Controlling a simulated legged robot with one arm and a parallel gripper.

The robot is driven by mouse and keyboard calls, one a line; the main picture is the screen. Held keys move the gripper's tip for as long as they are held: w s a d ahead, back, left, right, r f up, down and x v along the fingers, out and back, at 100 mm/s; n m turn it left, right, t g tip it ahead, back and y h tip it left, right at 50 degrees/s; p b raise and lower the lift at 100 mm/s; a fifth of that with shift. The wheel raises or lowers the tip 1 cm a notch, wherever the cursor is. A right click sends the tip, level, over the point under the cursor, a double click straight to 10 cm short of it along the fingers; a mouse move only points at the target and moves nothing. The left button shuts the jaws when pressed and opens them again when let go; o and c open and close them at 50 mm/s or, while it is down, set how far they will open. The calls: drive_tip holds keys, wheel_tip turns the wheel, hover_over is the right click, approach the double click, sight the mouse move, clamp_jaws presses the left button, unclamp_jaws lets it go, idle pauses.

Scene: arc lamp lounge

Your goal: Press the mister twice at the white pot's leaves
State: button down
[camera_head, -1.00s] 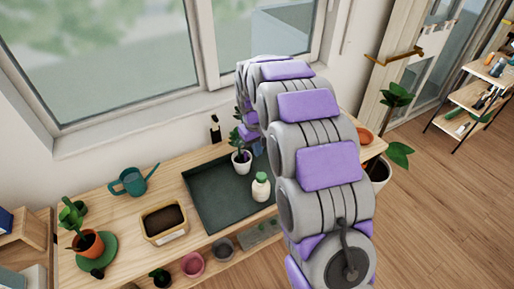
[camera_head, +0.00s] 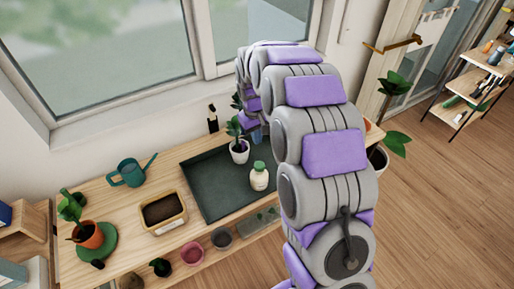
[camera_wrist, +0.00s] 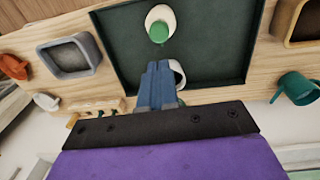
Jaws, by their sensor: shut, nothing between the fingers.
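A small white bottle with a green cap (camera_head: 259,179), which looks like the mister, stands upright on the dark green tray (camera_head: 208,204). It also shows at the top of the wrist view (camera_wrist: 160,17). The white pot (camera_head: 239,153) with upright green leaves (camera_head: 234,127) stands behind it, toward the window. In the wrist view, part of the white pot (camera_wrist: 179,72) shows behind my fingers. My gripper (camera_wrist: 158,68) is shut and empty, its blue fingers above the tray, apart from the bottle. In the head view my arm hides most of my gripper.
A wooden box of soil (camera_head: 163,212), a teal watering can (camera_head: 131,173) and a terracotta potted plant (camera_head: 88,235) stand left of the tray. In the wrist view a grey planter (camera_wrist: 70,57) stands on the tray's other side. The window wall lies close behind.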

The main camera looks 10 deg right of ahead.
sight(260, 165)
drive_tip(key=shift+s+d+r+t+y, duration=0.3)
drive_tip(key=shift+s+d+r+y, duration=0.15)
drive_tip(key=shift+d+r, duration=0.2)
drive_tip(key=shift+s+f, duration=0.1)
drive_tip(key=shift+f, duration=0.05)
drive_tip(key=f, duration=0.4)
drive_tip(key=f+b, duration=0.1)
drive_tip(key=f, duration=0.4)
drive_tip(key=w+f+b, duration=0.1)
drive_tip(key=f, duration=0.3)
drive_tip(key=shift+a+f, duration=0.1)
drive_tip(key=shift+f, duration=0.25)
